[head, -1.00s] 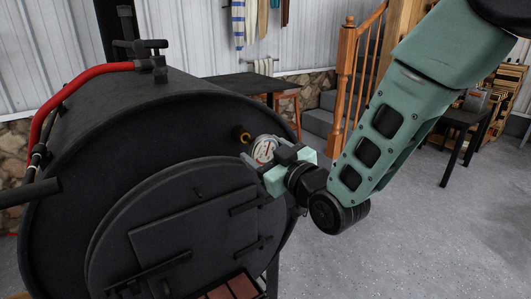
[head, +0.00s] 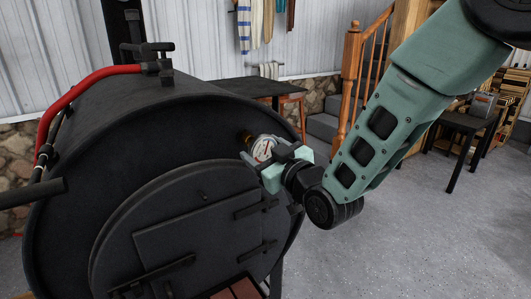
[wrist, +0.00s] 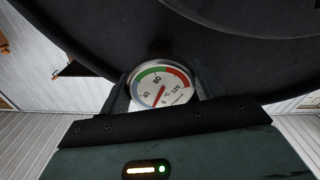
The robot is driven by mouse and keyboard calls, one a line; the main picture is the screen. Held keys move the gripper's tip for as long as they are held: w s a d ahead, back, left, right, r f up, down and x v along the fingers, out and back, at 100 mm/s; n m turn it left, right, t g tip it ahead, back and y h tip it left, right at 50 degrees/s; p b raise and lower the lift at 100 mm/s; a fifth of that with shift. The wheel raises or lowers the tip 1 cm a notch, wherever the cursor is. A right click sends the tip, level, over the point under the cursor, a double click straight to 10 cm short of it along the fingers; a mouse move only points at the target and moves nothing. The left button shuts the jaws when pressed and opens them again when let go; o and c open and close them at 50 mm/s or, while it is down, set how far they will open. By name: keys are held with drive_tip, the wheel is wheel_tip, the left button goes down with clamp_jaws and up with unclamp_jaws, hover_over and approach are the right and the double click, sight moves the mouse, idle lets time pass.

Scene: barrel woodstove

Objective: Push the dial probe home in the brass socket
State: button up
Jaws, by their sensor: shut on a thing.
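The dial probe has a round white face with a red needle and a coloured scale; its dial (head: 263,148) is held in front of the barrel's dark end. The dial (wrist: 162,86) faces the camera in the wrist view, and its stem is hidden behind it. My gripper (head: 266,156) is shut on the dial probe, with a finger on either side. The brass socket (head: 246,136) shows just up and left of the dial in the head view, partly covered by it.
The black barrel stove (head: 110,130) fills the left, with its round door (head: 180,225) below the socket. A red hose (head: 75,88) runs along the barrel's side. A dark table (head: 265,86) stands behind. The floor (head: 420,240) at right is clear.

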drive_tip(key=shift+w+a, duration=0.4)
drive_tip(key=shift+w, duration=0.15)
drive_tip(key=o, duration=1.3)
drive_tip(key=shift+c, duration=0.2)
drive_tip(key=b+v, duration=1.6)
drive_tip(key=v, duration=0.1)
drive_tip(key=shift+s+d, duration=0.1)
drive_tip(key=shift+s, duration=0.05)
